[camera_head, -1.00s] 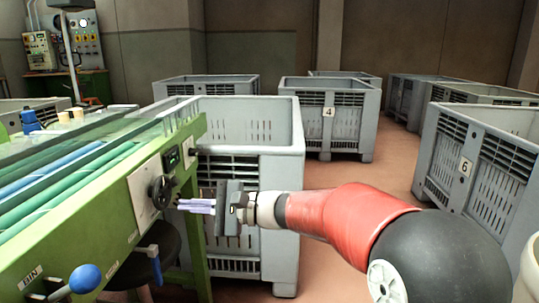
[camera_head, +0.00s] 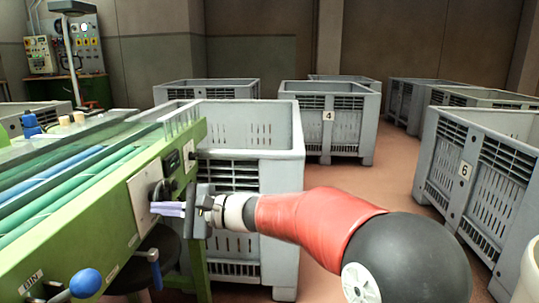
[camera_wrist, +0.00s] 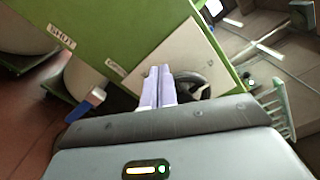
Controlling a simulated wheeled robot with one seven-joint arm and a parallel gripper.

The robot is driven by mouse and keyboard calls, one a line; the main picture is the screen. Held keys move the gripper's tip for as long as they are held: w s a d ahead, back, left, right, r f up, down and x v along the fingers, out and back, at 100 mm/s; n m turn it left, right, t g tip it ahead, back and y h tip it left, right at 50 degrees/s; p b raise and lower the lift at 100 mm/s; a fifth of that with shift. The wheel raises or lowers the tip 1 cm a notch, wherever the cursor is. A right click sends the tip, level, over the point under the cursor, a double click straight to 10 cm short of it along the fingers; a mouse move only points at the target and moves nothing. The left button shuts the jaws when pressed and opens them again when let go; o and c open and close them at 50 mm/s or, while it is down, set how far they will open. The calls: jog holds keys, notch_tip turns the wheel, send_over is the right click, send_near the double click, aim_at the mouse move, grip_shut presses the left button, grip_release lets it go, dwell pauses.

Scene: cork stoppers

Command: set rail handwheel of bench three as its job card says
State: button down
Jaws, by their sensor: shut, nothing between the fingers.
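The rail handwheel (camera_head: 159,189) is a small black wheel on a pale plate (camera_head: 143,197) on the green side of the bench (camera_head: 112,212). My gripper (camera_head: 160,208) is shut and empty, with its pale lilac fingers together at the wheel's lower edge. In the wrist view the fingertips (camera_wrist: 159,72) overlap the left part of the wheel (camera_wrist: 192,84) and hide some of it; I cannot tell whether they touch. A small dark display (camera_head: 172,162) sits right of the wheel, its reading too small to make out. I see no job card I can read.
A blue-knobbed lever (camera_head: 85,282) juts from the bench front at lower left. A dark round stool seat (camera_head: 158,250) is under the bench. A grey crate (camera_head: 283,190) stands close behind my gripper.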

aim_at(166, 186)
jog(key=shift+w, duration=0.35)
dwell(0.3)
jog(key=shift+w+d+r, duration=0.1)
jog(key=shift+r, duration=0.25)
jog(key=shift+w+r, duration=0.3)
jog(key=shift+r, duration=0.4)
jog(key=shift+w+r, duration=0.45)
jog(key=shift+r, duration=0.1)
jog(key=shift+w+r, duration=0.15)
jog(key=shift+w, duration=0.05)
dwell(0.4)
jog(key=shift+r, duration=0.1)
jog(key=shift+s+r, duration=0.2)
jog(key=d+b, duration=0.2)
jog(key=d, duration=0.4)
jog(key=shift+s, duration=0.3)
